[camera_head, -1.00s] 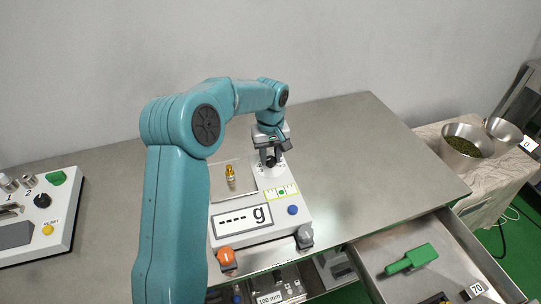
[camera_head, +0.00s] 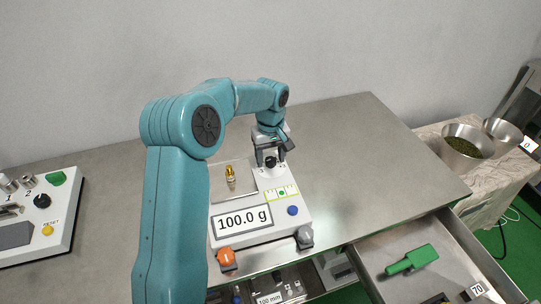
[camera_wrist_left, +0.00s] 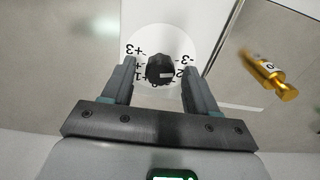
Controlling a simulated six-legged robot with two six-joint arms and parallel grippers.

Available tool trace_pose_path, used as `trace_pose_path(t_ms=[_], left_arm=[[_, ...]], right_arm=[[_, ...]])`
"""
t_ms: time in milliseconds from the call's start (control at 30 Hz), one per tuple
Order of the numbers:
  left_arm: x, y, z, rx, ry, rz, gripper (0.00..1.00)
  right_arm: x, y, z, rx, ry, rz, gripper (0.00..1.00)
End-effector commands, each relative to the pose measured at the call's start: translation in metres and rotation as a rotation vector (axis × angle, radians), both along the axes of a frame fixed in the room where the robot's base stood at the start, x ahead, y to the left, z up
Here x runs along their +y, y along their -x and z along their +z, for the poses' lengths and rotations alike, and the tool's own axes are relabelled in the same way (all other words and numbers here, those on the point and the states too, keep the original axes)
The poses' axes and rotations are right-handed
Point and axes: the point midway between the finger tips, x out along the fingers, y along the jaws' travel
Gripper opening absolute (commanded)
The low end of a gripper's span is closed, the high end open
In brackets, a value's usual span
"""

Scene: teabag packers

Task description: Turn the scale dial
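The white scale (camera_head: 245,228) stands on the steel table, its display (camera_head: 243,219) reading 100.0 g. Its black dial (camera_head: 270,163) is at the back right of the scale, below my left gripper (camera_head: 272,152). In the left wrist view the dial (camera_wrist_left: 160,69) sits between the two fingers of the left gripper (camera_wrist_left: 159,68), on a white disc with numbers such as +3 and -3. A gap shows on each side of the dial, so the gripper is open around it. A brass weight (camera_head: 230,175) stands on the scale's pan; it also shows in the wrist view (camera_wrist_left: 270,74). My right gripper is not seen.
A blue button (camera_head: 292,210) and a green-marked level indicator (camera_head: 281,193) are on the scale. A control box (camera_head: 42,215) stands left. An open drawer (camera_head: 440,245) holds a green-handled tool. The table's right side is clear.

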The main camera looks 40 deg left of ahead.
Motion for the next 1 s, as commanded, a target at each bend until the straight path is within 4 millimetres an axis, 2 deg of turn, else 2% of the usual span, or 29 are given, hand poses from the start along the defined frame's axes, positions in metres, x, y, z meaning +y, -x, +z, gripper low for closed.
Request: trace_pose_path(t_ms=[133,233,700,833,1000], left_arm=[[0.000,0.000,0.004,-0.001,0.000,-0.001,0.58],[0.000,-0.001,0.016,-0.004,-0.001,-0.001,0.58],[0.000,-0.001,0.134,-0.004,-0.001,0.000,0.58],[0.000,-0.001,0.153,-0.001,0.000,0.000,0.58],[0.000,0.000,0.163,0.000,0.000,0.000,0.58]], right_arm=[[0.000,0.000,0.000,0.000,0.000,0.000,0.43],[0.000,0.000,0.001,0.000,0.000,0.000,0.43],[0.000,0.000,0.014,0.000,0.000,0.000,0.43],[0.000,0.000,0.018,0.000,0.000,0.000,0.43],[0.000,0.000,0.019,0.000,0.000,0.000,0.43]])
